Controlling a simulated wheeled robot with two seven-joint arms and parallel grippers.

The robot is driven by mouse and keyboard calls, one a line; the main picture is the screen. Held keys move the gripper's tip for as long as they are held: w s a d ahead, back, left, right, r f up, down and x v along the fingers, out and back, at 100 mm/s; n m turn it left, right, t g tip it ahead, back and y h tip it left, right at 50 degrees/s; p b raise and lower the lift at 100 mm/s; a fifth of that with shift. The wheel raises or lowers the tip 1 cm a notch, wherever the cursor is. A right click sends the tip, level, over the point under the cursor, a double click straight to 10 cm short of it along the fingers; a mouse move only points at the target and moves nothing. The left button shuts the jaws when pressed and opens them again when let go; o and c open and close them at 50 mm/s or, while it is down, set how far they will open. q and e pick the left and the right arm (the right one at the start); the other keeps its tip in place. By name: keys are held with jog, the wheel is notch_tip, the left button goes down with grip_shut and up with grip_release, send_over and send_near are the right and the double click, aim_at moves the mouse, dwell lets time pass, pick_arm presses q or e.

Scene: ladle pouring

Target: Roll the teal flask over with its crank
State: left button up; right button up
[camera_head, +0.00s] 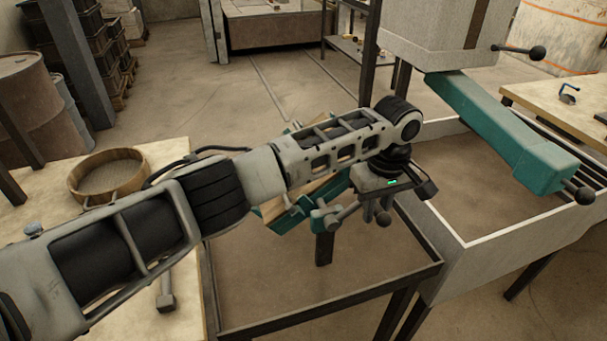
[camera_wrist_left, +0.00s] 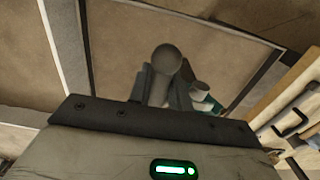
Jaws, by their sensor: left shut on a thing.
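The teal flask (camera_head: 284,223) sits in the dark metal stand at the middle of the head view, with wooden surfaces showing along it. My left arm hides much of it, so I cannot tell its exact tilt. Its grey crank (camera_head: 343,213) sticks out at the near end. My left gripper (camera_head: 376,211) points down at the crank's outer end and is shut on its handle. In the left wrist view the round handle end (camera_wrist_left: 166,60) shows between the fingers (camera_wrist_left: 160,88), with a bit of teal beside it. My right gripper is not in view.
The dark stand (camera_head: 330,294) has an open frame. A sand bin (camera_head: 455,262) with a teal beam (camera_head: 505,130) above it stands to the right. A wooden table at left holds a round sieve (camera_head: 107,174) and a mallet-like tool (camera_head: 166,296). Another table (camera_head: 560,112) is at far right.

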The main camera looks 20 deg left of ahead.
pick_arm(q)
jog(key=shift+w+d+f+b, duration=0.15)
jog(key=shift+d+f+b, duration=0.1)
jog(key=shift+f, duration=0.2)
jog(key=shift+w+d+f+b, duration=0.15)
jog(key=shift+d+f, duration=0.05)
jog(key=shift+f, duration=0.4)
jog(key=f, duration=0.1)
jog(key=f+b, duration=0.1)
jog(key=shift+w+d+f, duration=0.1)
jog(key=shift+d+f, duration=0.15)
jog(key=shift+f, duration=0.5)
jog(key=o, duration=1.2)
jog(key=shift+f, duration=0.1)
jog(key=shift+c, duration=0.2)
